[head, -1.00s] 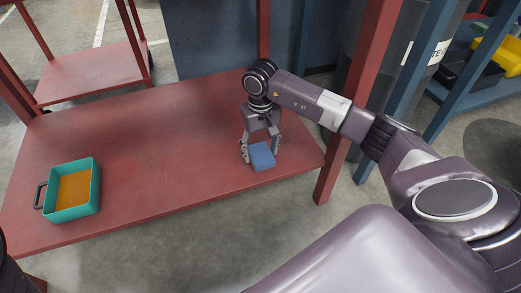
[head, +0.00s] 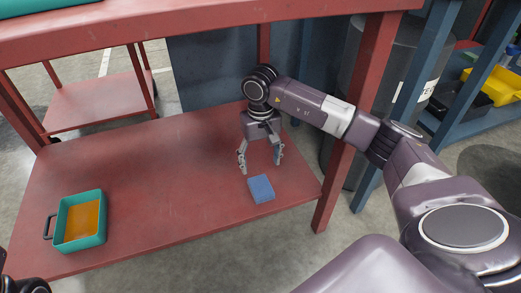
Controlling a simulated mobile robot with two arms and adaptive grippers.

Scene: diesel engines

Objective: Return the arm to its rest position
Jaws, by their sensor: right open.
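My right gripper (head: 259,166) is open and empty. It hangs fingers down over the right part of the red lower shelf (head: 140,170). A blue block (head: 261,188) lies on the shelf just below and in front of the fingers, apart from them. My right arm (head: 316,108) reaches in from the right, past the red post. My left gripper cannot be made out; only a dark bit of my left arm shows at the lower left edge.
A teal tray (head: 65,245) with an orange inside stands at the shelf's left. A red upper shelf (head: 200,22) runs above. A red post (head: 345,150) stands right beside my right arm. A blue rack (head: 460,120) with bins is at the right.

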